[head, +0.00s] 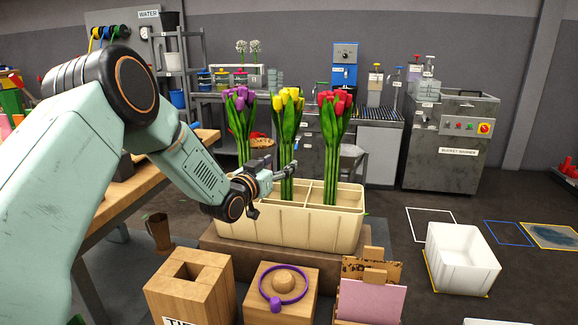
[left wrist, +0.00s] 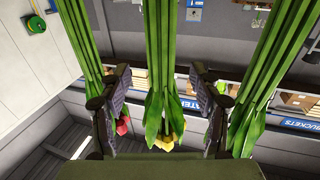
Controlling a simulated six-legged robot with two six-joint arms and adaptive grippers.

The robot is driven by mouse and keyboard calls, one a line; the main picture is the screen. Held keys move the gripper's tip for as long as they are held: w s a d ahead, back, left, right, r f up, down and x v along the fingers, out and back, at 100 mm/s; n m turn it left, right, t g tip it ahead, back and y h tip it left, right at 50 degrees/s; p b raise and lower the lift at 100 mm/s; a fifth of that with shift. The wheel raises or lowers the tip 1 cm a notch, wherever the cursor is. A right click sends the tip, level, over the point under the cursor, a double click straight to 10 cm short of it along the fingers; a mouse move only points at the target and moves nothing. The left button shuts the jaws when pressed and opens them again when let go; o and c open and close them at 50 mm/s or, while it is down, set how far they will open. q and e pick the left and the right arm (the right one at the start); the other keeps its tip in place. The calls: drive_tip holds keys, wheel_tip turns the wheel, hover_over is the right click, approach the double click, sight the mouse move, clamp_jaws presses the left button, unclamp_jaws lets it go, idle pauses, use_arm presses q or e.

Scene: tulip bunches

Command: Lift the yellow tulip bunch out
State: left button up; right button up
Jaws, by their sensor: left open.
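The yellow tulip bunch (head: 287,140) stands upright in the middle of the cream divided crate (head: 290,228), between a purple bunch (head: 241,125) and a red bunch (head: 334,130). My left gripper (head: 272,182) is at the yellow bunch's lower stems, just above the crate rim. In the left wrist view, my left gripper (left wrist: 163,85) is open. The yellow bunch's green stems (left wrist: 159,45) run between its two fingers, with visible gaps on both sides. The yellow heads (left wrist: 168,138) show low in that upside-down view. My right gripper is not in view.
The crate rests on a brown block (head: 225,255). In front are a wooden box (head: 190,290), a wooden block with a purple ring (head: 282,290) and a pink card (head: 370,302). An empty white bin (head: 462,262) stands on the floor at right. The neighbouring bunches are close.

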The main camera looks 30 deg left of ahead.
sight(283, 163)
use_arm(q)
drive_tip(key=w+b, duration=0.1)
drive_tip(key=w, duration=0.1)
drive_tip(key=w+f+b, duration=0.1)
drive_tip(key=w, duration=0.1)
drive_tip(key=shift+w+a, duration=0.15)
drive_tip(key=shift+w+r, duration=0.1)
drive_tip(key=shift+w, duration=0.35)
drive_tip(key=c, duration=0.3)
clamp_jaws()
